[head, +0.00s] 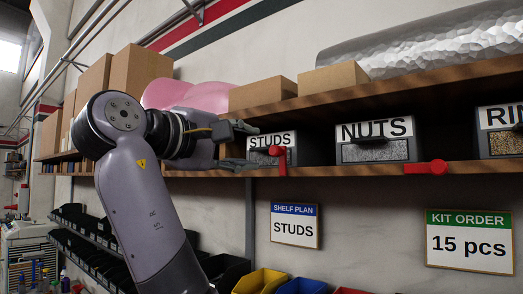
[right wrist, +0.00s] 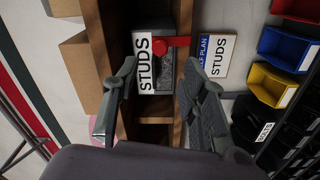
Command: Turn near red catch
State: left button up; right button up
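The near red catch (head: 282,162) stands upright on the shelf's front edge, in front of the STUDS bin (head: 257,158). In the right wrist view the catch (right wrist: 175,42) reaches across part of the bin's front (right wrist: 165,72). My right gripper (head: 243,147) is open, its fingers apart, just left of the catch in the head view. In the right wrist view the gripper (right wrist: 157,85) has nothing between its fingers, and the catch is beyond the fingertips, apart from them. My left gripper is not in view.
A second red catch (head: 427,167) lies flat along the shelf edge near the NUTS bin (head: 375,150). Another labelled bin (head: 503,142) is at the right. Cardboard boxes (head: 333,78) sit on the upper shelf (head: 440,83). Coloured bins (head: 262,281) are below.

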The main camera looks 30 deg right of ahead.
jog(key=v, duration=0.4)
dwell(0.4)
